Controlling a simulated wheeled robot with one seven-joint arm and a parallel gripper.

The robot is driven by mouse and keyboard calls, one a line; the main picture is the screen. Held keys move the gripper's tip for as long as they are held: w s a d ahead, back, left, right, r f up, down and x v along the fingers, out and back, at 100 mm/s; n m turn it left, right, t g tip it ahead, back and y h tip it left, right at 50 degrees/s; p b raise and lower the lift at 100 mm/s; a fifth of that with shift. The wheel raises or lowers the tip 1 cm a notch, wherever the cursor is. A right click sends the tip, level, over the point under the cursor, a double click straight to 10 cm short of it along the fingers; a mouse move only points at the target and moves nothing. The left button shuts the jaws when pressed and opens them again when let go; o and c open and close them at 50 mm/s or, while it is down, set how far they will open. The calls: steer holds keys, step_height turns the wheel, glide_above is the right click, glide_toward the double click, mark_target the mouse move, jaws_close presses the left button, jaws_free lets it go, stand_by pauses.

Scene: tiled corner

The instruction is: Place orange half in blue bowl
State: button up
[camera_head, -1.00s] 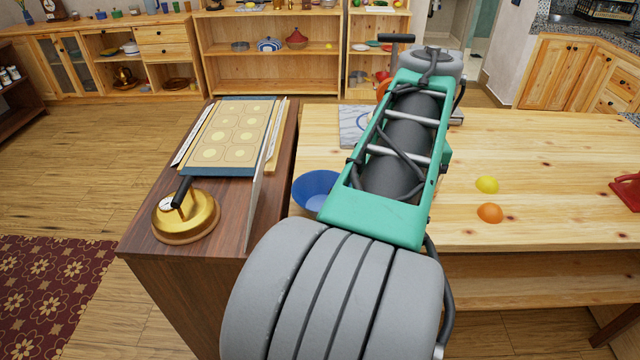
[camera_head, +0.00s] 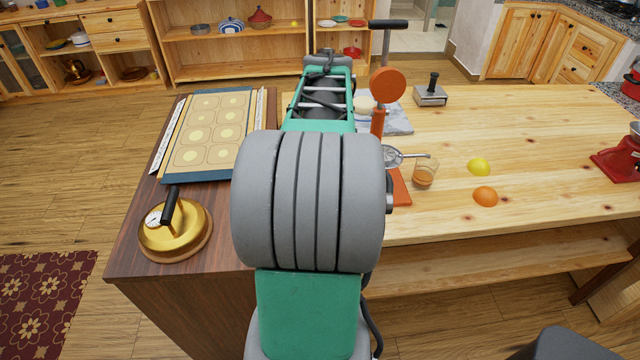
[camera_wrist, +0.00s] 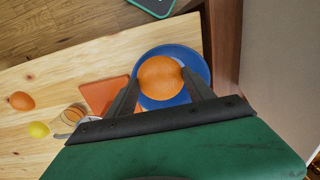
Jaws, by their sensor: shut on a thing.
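In the wrist view my gripper (camera_wrist: 160,77) is shut on an orange half (camera_wrist: 159,84), its fingers on either side of it. The blue bowl (camera_wrist: 203,66) lies behind and below the held orange half in that view, its rim showing around it. The height between them is hard to tell. In the head view my arm hides the bowl, the gripper and the held piece. Another orange piece (camera_head: 485,196) lies on the table, also in the wrist view (camera_wrist: 22,101).
An orange press (camera_head: 387,88) with its base (camera_head: 399,188) and a glass (camera_head: 424,176) stand right of my arm. A yellow piece (camera_head: 479,167) lies beyond the orange piece. A gold round tool (camera_head: 170,240) sits on the dark counter at left. The table's right side is mostly clear.

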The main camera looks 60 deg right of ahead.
steer(key=f, duration=0.1)
steer(key=w+f, duration=0.1)
steer(key=f, duration=0.1)
steer(key=w+f, duration=0.1)
steer(key=shift+d+f, duration=0.1)
steer(key=shift+f, duration=0.5)
steer(key=shift+f, duration=0.1)
steer(key=shift+f, duration=0.4)
steer(key=shift+f, duration=0.1)
steer(key=o, duration=1.5)
steer(key=shift+o, duration=0.2)
